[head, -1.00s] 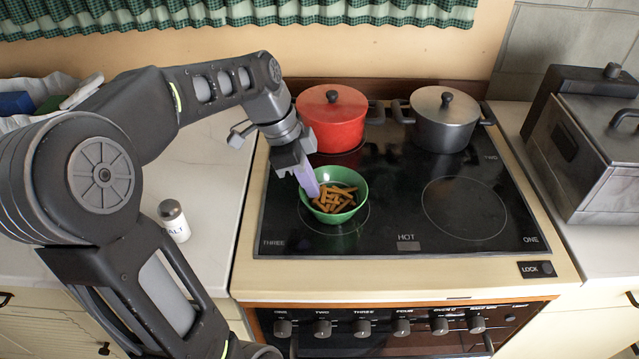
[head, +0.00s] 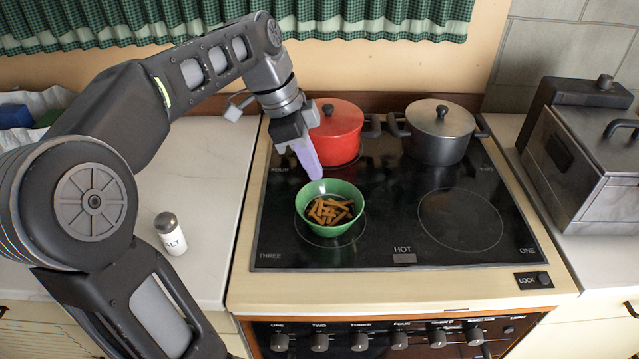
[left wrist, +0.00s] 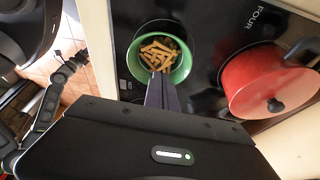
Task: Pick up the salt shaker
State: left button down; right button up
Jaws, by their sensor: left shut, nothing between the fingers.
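The salt shaker (head: 170,234) is a small white cylinder with a grey metal cap and dark lettering. It stands upright on the pale counter left of the stove, close beside my left arm in the head view. My left gripper (head: 313,172) has pale purple fingers, which are shut and empty. It is above the stove, just over the back rim of the green bowl, well to the right of the shaker. In the left wrist view the shut fingers (left wrist: 162,92) point at the bowl. The shaker is not visible there. My right gripper is not in view.
The green bowl (head: 311,222) holds several brown sticks and sits on the front left burner. A red pot (head: 338,135) and a grey pot (head: 440,135) stand behind. A metal box-shaped appliance (head: 585,155) is at right. The counter (head: 215,165) behind the shaker is clear.

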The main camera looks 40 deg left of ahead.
aim_at(166, 226)
jog(key=k+l, duration=0.75)
jog(key=l, duration=0.25)
